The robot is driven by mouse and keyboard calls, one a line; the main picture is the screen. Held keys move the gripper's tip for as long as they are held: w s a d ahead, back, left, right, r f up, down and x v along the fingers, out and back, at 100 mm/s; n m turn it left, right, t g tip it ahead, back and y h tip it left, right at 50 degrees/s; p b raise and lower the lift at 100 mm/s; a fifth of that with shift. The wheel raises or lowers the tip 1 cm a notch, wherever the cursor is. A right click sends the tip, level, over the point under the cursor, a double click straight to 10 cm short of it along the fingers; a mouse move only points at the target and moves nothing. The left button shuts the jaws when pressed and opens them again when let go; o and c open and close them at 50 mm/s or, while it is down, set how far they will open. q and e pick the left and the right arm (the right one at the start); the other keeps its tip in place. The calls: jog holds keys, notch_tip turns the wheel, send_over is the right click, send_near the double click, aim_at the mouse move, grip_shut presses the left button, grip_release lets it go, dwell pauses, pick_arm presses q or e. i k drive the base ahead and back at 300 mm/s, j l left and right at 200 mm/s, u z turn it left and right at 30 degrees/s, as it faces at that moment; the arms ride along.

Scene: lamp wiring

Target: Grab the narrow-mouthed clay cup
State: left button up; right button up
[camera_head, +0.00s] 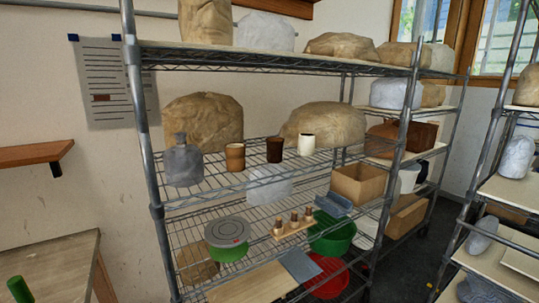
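Three small cups stand in a row on the second wire shelf. The left one is an orange-brown clay-coloured cup (235,157), upright, with a slightly waisted shape. A dark brown cup (274,150) stands to its right. A cream-white cup (306,145) with a dark opening is at the right end. The mouths are too small here to compare their widths surely. Neither of my grippers shows in the head view, and nothing is touching the cups.
A grey bottle-shaped vessel (182,164) stands left of the cups. Large wrapped brown lumps (204,122) sit behind them. The shelf's front upright (142,120) is left of the bottle. Lower shelves hold a green-sided round tin (227,238) and bowls. A wooden table (50,265) is at lower left.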

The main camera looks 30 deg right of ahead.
aim_at(307, 146)
jog(key=z, duration=1.3)
jog(key=i+l, duration=0.1)
jog(key=l, duration=0.2)
jog(key=i+l+z, duration=0.15)
jog(key=l, duration=0.2)
jog(key=i+l, duration=0.1)
jog(key=l, duration=0.2)
jog(key=i+l+z, duration=0.15)
jog(key=i, duration=0.25)
jog(key=l, duration=0.45)
jog(key=z, duration=0.05)
